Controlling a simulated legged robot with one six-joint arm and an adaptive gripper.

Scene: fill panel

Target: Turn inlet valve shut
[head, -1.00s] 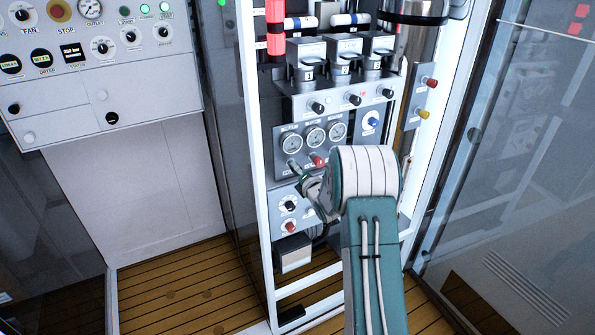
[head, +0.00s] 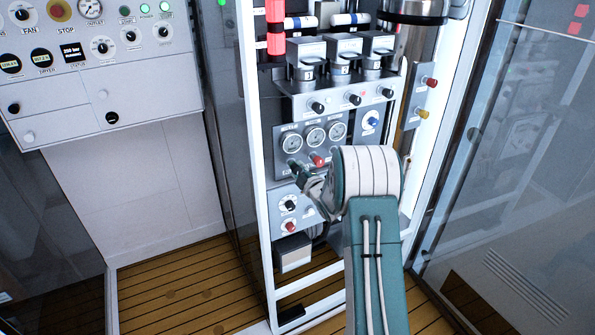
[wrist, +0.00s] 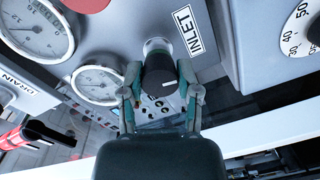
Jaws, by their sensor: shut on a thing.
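The inlet valve (wrist: 158,70) is a dark knob with a white mark on its face, on a light metal stem. It sits next to the INLET label (wrist: 193,34) on the grey gauge panel. My gripper (wrist: 160,92) has a finger on each side of the knob and is shut on it. In the head view my gripper (head: 304,178) reaches the lower left of the gauge panel (head: 283,158); my arm hides part of the panel there, and the knob is small and partly covered.
Round gauges (wrist: 98,84) sit close beside the knob in the wrist view. In the head view, a white frame post (head: 255,190) stands just left of my gripper.

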